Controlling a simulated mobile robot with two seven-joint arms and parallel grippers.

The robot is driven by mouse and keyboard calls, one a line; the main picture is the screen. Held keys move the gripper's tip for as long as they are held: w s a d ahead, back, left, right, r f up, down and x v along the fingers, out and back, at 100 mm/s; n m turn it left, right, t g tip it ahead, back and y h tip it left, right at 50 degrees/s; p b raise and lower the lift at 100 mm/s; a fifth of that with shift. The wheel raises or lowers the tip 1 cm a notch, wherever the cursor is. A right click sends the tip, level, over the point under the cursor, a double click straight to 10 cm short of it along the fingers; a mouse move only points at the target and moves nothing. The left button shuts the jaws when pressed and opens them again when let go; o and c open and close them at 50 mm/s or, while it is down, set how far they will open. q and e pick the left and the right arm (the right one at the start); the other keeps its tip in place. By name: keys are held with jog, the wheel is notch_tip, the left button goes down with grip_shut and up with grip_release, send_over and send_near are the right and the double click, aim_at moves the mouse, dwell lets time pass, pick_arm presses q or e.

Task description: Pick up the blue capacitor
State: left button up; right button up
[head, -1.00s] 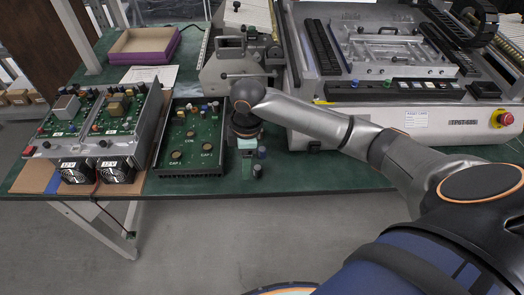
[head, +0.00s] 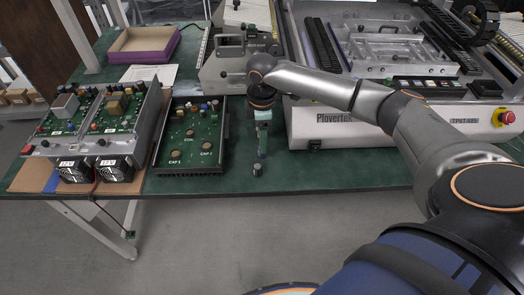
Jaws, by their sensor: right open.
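My right gripper (head: 262,152) points down over the green table just right of the black circuit tray, with its arm coming in from the right. Its jaws are open, though the gap hardly shows from here. The blue capacitor does not show clearly now; the gripper covers the spot where it stood, so I cannot tell whether it is between the fingers. A dark capacitor with a grey top (head: 258,170) stands on the table just in front of the fingertips. My left gripper is not in view.
The black tray (head: 190,171) holds a green board with marked capacitor places. Two boards with fans (head: 75,172) stand at left. A large grey machine (head: 340,128) stands close on the right. A purple box (head: 147,57) is at the back. The front table edge is near.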

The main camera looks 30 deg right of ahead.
notch_tip(320, 180, down, 5)
jog(key=shift+s+r, duration=0.1)
jog(key=shift+s, duration=0.05)
